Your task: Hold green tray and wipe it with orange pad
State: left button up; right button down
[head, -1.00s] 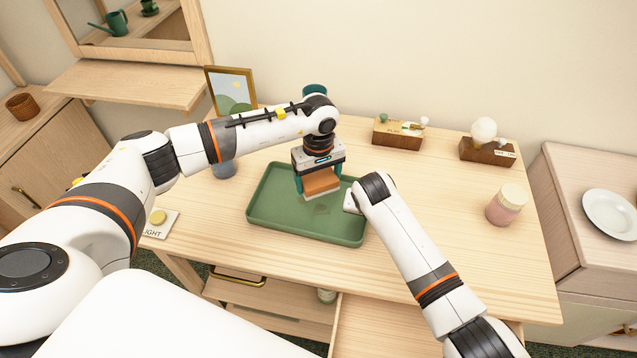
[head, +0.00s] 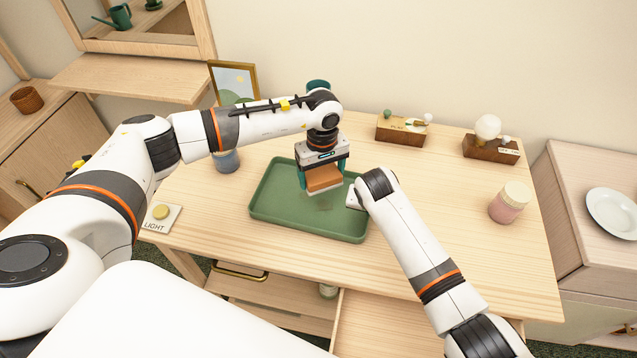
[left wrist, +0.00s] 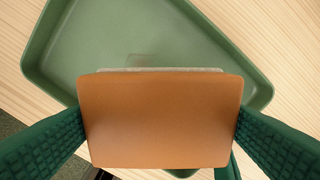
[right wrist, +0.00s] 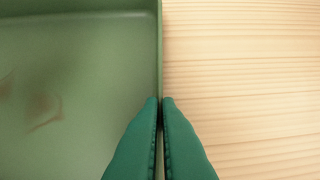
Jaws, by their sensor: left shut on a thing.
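The green tray (head: 290,222) lies on the wooden table, slightly turned. Faint brownish smudges (right wrist: 42,115) show on its floor in the right wrist view. The orange pad (head: 323,178) has a pale underside layer and is over the tray's far right part; it fills the left wrist view (left wrist: 160,120). My left gripper (head: 322,177) points down, shut on the pad's two sides. I cannot tell whether the pad touches the tray floor. My right gripper (right wrist: 160,104) is at the tray's right side, its fingers closed on either side of the rim.
A picture frame (head: 234,82) and a blue-grey cup (head: 227,161) stand left of the tray. Wooden blocks (head: 401,130) with small items are at the back, and a pink jar (head: 509,203) is at the right. The table right of the tray is largely clear.

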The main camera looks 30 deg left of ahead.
aim_at(322, 202)
pick_arm(q)
jog(key=shift+f, duration=4)
jog(key=shift+s+a+f, duration=0.1)
jog(key=shift+s+a, duration=0.1)
jog(key=shift+a, duration=0.75)
jog(key=shift+s+a, duration=0.2)
jog(key=shift+a, duration=0.75)
jog(key=shift+c, duration=0.4)
jog(key=d, duration=0.4)
jog(key=shift+w, duration=0.4)
jog(key=shift+a+r, duration=0.15)
jog(key=shift+r, duration=3.95)
pick_arm(e)
jog(key=c, duration=1.6)
grip_release()
jog(key=shift+o, duration=0.2)
